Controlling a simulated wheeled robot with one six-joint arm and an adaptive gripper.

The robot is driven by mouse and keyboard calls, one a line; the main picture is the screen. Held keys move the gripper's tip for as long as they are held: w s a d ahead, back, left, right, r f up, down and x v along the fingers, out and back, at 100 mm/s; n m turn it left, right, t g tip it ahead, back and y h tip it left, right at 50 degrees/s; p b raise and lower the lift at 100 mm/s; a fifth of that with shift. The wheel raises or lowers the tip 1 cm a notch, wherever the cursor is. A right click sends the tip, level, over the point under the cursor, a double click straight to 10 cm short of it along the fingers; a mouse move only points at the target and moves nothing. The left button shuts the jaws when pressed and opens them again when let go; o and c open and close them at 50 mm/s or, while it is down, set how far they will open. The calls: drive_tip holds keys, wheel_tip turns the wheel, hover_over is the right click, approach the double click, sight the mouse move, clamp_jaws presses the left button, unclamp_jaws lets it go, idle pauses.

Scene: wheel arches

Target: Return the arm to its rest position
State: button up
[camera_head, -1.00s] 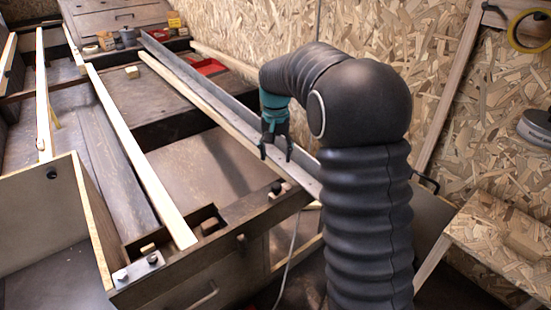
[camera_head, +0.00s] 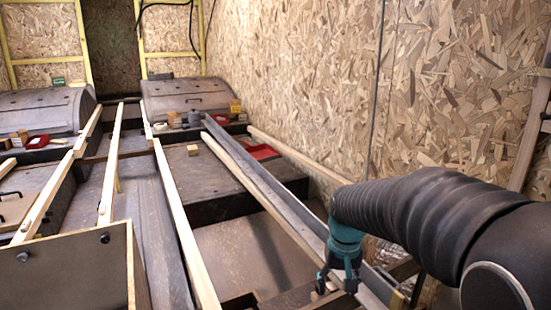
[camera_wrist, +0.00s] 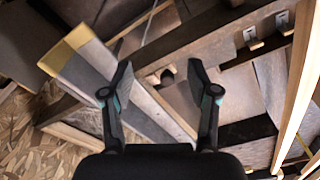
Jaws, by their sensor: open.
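My gripper (camera_head: 340,283) hangs at the lower right of the head view, at the end of my dark ribbed arm. It points down over the near end of a long grey metal rail (camera_head: 262,183). In the wrist view my gripper (camera_wrist: 160,85) has its two fingers spread wide, with nothing between them. The grey rail's end (camera_wrist: 88,62), with a yellowish edge, lies beyond the left finger. I cannot tell the exact gap between the fingers and the surface below.
Long wooden strips (camera_head: 181,215) run along the dark workbench. A chipboard wall (camera_head: 300,70) stands close on the right. Two grey wheel arches (camera_head: 185,95) (camera_head: 40,110) stand at the back. A red tray (camera_head: 262,152) and a small wood block (camera_head: 192,150) lie farther back.

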drive_tip(key=s+r+t+p, duration=0.2)
drive_tip(key=s+r, duration=0.4)
drive_tip(key=s, duration=0.4)
drive_tip(key=s+d+r+t+p, duration=0.1)
drive_tip(key=s+r+t+p, duration=0.1)
drive_tip(key=s+r, duration=0.4)
drive_tip(key=shift+s+d+t+p, duration=0.3)
drive_tip(key=shift+s+p, duration=0.35)
drive_tip(key=shift+s, duration=1.25)
